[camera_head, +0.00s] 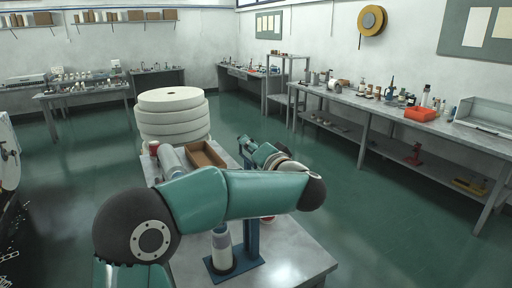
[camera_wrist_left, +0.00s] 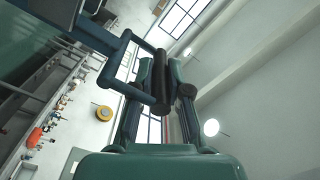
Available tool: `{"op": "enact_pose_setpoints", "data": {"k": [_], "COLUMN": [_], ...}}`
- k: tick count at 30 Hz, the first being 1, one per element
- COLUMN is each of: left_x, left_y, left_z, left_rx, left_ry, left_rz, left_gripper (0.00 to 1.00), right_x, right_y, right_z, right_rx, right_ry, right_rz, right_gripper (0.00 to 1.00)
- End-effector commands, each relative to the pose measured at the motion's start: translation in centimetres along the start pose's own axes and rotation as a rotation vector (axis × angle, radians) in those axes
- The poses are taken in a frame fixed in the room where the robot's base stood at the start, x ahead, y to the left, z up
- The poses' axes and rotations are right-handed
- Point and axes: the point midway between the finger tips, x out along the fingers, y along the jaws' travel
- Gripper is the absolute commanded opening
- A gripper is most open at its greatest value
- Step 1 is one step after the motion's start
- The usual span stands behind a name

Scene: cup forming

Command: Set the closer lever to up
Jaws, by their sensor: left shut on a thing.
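The closer is a blue stand (camera_head: 251,236) on the front metal table, with its base and post showing below my arm in the head view. A pale cylinder with a grey band (camera_head: 221,246) stands upright on its base. The closer's blue lever (camera_wrist_left: 120,62) with a dark round grip bar (camera_wrist_left: 160,98) shows in the left wrist view. My left gripper (camera_wrist_left: 162,80) is shut on that bar, with its fingers on either side. In the head view my left gripper (camera_head: 246,146) is beyond my forearm. My right gripper is not in view.
On the same table (camera_head: 295,262) are an open brown box (camera_head: 206,156) and a grey roll (camera_head: 173,160). A stack of thick white discs (camera_head: 173,115) stands behind. A long workbench (camera_head: 400,118) with an orange bin (camera_head: 420,114) runs along the right wall. The green floor between is clear.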

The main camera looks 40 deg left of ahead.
Motion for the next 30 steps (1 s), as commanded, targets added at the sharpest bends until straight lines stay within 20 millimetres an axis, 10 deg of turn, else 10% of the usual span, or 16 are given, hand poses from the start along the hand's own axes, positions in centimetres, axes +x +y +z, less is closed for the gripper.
{"op": "enact_pose_setpoints", "data": {"k": [12, 15, 30], "left_x": [0.03, 0.02, 0.09], "left_y": [0.44, 0.45, 0.17], "left_z": [0.15, 0.13, 0.20], "left_rx": [0.005, 0.005, 0.002], "left_ry": [-0.001, 0.000, -0.003], "left_rz": [0.009, 0.009, 0.003], "left_gripper": [0.00, 0.27, 0.27], "right_x": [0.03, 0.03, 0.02], "right_y": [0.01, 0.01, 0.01], "right_z": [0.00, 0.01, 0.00], "right_rx": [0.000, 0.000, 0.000], "right_ry": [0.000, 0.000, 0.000], "right_rz": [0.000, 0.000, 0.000], "right_gripper": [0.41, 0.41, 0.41]}}
